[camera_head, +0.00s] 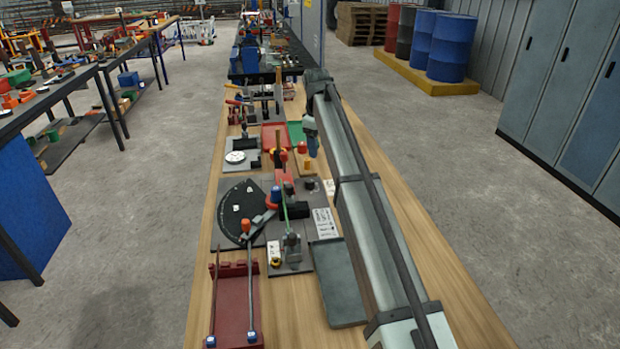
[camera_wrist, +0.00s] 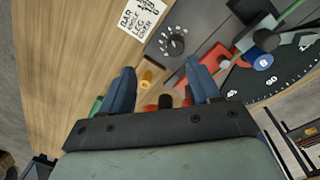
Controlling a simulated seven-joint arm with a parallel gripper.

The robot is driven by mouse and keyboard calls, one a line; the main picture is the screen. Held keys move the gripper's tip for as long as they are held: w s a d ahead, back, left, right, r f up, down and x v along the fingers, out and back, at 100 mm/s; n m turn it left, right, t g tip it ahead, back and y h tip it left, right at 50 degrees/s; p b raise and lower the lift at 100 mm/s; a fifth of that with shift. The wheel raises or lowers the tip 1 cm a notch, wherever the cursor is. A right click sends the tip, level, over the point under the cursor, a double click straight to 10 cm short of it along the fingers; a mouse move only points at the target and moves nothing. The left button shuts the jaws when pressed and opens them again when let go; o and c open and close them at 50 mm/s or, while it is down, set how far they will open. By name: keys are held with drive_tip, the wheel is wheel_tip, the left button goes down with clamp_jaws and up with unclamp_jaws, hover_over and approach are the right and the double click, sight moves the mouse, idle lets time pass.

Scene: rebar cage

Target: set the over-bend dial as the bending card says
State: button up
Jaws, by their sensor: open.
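The over-bend dial (camera_wrist: 174,42) is a small black knob on a dark grey plate, ringed by pale tick marks. Its setting is too small to read. The bending card (camera_wrist: 141,14) is white and lies beside the dial on the wood; BAR, ANGLE, LEG and OVER can be read, but its values are unclear. My gripper (camera_wrist: 160,68) is open, with blue fingers apart and nothing held. In the picture the dial shows just beyond the fingertips, between their lines. In the head view my gripper (camera_head: 311,135) hangs over the bench, beyond the bender plate.
A black angle scale (camera_wrist: 282,82) and red bender parts (camera_wrist: 212,66) stand right of the dial. An orange-topped peg (camera_wrist: 146,77) shows between my fingers. A grey tray (camera_head: 337,283) and red rack (camera_head: 233,300) lie nearer.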

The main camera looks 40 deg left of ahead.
sight(310, 180)
drive_tip(key=shift+n, duration=0.4)
drive_tip(key=f, duration=0.4)
drive_tip(key=s+a+f, duration=0.1)
drive_tip(key=f, duration=0.3)
drive_tip(key=a+f, duration=0.1)
drive_tip(key=f, duration=0.3)
drive_tip(key=shift+s+a+f, duration=0.15)
drive_tip(key=shift+s+f, duration=0.15)
drive_tip(key=shift+s, duration=0.05)
drive_tip(key=c, duration=1)
